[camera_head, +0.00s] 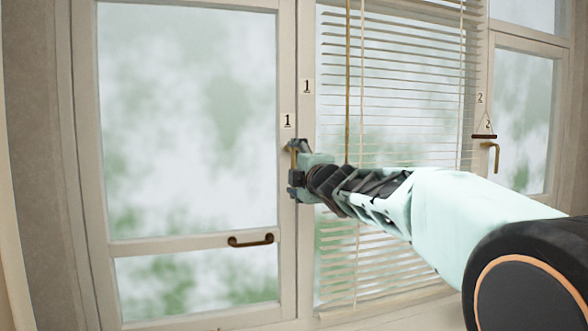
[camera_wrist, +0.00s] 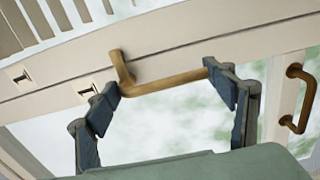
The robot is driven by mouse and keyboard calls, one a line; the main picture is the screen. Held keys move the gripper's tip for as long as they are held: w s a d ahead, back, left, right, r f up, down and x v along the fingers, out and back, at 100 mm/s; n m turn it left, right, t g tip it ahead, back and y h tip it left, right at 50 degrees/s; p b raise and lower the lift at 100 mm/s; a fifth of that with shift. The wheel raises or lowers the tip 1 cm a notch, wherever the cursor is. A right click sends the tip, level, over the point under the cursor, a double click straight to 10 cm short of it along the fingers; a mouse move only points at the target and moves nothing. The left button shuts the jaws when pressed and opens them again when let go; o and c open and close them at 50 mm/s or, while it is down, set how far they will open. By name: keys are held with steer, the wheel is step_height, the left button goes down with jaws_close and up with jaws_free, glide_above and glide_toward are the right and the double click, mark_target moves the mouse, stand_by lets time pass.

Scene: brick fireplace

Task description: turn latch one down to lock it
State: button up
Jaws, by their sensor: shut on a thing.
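Latch one (camera_head: 293,158) is a brass, L-shaped handle on the window frame, just below the lower "1" label (camera_head: 287,121). In the wrist view, the latch (camera_wrist: 165,82) runs from its pivot away from the labels, toward the lower pull handle, so its arm points down. My gripper (camera_head: 296,170) is at the latch, with one finger above the other. In the wrist view my gripper (camera_wrist: 162,88) has its fingers at the two ends of the latch arm, shut on it lengthwise. The gripper hides part of the latch in the head view.
A brass pull handle (camera_head: 250,241) is on the left window's lower rail. Blinds (camera_head: 400,60) with hanging cords cover the middle window, behind my arm. Latch two (camera_head: 491,155) is on the right window frame, below "2" labels (camera_head: 480,98).

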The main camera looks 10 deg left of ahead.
steer(key=shift+f, duration=0.55)
steer(key=o, duration=1.3)
steer(key=shift+o, duration=1.2)
steer(key=shift+w+a, duration=0.15)
steer(key=shift+r, duration=0.1)
steer(key=shift+r, duration=0.2)
steer(key=v, duration=0.7)
steer(key=shift+s, duration=0.3)
steer(key=shift+f, duration=0.1)
